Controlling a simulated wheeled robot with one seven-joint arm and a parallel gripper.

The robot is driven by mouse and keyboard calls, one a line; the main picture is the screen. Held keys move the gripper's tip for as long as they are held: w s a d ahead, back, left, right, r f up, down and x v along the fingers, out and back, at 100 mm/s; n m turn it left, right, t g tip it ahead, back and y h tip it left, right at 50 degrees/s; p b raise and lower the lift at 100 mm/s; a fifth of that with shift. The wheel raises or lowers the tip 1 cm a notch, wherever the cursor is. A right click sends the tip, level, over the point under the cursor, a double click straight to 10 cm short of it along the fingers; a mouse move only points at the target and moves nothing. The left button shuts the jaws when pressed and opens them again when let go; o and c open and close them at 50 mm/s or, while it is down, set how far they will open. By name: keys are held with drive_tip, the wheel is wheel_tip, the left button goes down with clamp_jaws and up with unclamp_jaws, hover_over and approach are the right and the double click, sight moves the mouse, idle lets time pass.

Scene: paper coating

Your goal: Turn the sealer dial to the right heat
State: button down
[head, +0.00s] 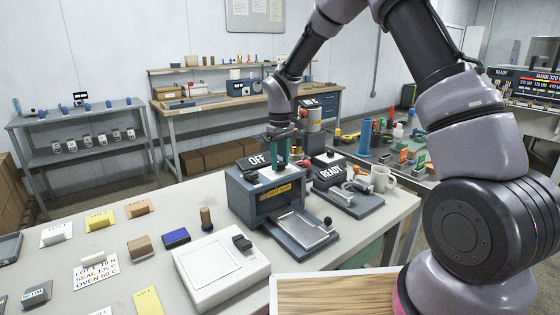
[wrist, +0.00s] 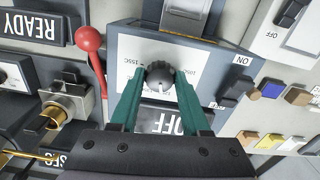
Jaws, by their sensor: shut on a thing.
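The sealer (head: 262,205) is a blue-grey box with a yellow hot bar label and a black OFF display (head: 257,160). Its dial (wrist: 160,75), a dark round knob with a pale mark, sits on the white top panel (wrist: 122,50). In the head view my gripper (head: 281,160) is above the sealer top and hides the dial.
A white switch box (head: 220,266) stands in front of the sealer. A red-knobbed lever (wrist: 92,50) rises close beside the fingers. A READY unit (head: 347,195) and mug (head: 382,179) stand right.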

sight(280, 163)
drive_tip(key=shift+n, duration=0.3)
drive_tip(key=shift+c, duration=1.9)
unclamp_jaws()
wheel_tip(280, 163, up, 11)
